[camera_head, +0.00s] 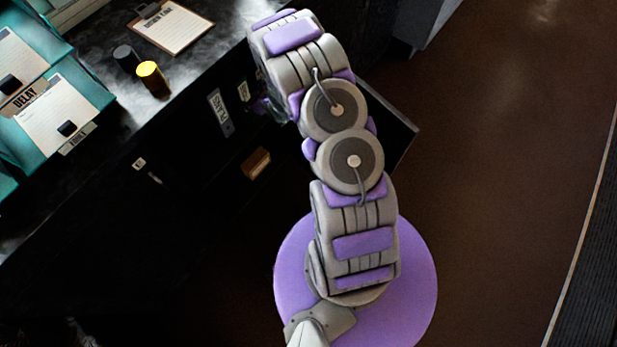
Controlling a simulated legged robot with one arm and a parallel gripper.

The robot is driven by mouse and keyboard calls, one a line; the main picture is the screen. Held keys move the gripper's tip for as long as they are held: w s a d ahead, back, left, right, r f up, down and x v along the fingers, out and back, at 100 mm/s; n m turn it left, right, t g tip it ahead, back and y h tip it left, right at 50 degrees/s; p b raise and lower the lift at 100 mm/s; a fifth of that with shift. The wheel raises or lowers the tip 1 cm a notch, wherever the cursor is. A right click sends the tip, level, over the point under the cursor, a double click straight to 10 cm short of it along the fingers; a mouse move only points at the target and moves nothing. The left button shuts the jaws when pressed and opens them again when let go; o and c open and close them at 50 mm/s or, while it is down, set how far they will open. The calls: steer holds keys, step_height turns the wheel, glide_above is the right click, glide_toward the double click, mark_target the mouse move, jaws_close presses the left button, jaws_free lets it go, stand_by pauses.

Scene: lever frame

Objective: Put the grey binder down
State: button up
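I cannot make out a grey binder for certain. A label reading PLANS (220,112) and a smaller label (243,91) show on dark shapes beside my arm, below the counter edge; whether they are binders is too dark to tell. My arm reaches up the middle of the view and bends left toward these labels. My gripper is mostly hidden behind the arm, with only a small purple and grey part showing near the smaller label. Its fingers and anything in them are not visible.
An open dark drawer (400,125) juts out right of my arm. The dark counter (190,65) holds a clipboard (172,27), a black cylinder (126,57), a yellow-topped cylinder (152,77) and teal trays (95,90) with papers. The brown floor (510,130) at right is clear.

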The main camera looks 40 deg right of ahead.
steer(key=s+r+m+g+h, duration=0.2)
steer(key=s+r+g, duration=0.1)
steer(key=s+r, duration=0.55)
steer(key=s+r+m+g+h, duration=0.1)
steer(key=s+r+g, duration=0.4)
steer(key=r, duration=0.7)
steer(key=s+a+r+g, duration=0.1)
steer(key=s+a+r, duration=0.2)
steer(key=s, duration=0.8)
steer(key=s+a+r+m+g+y, duration=0.1)
steer(key=s+a+r, duration=0.3)
steer(key=s, duration=0.8)
steer(key=s+a+r+g+y, duration=0.1)
steer(key=s+a+r+g, duration=0.2)
steer(key=s, duration=0.8)
steer(key=shift+s+a+r, duration=0.2)
steer(key=shift+a+r, duration=0.25)
steer(key=shift+r, duration=0.25)
steer(key=shift+c, duration=0.3)
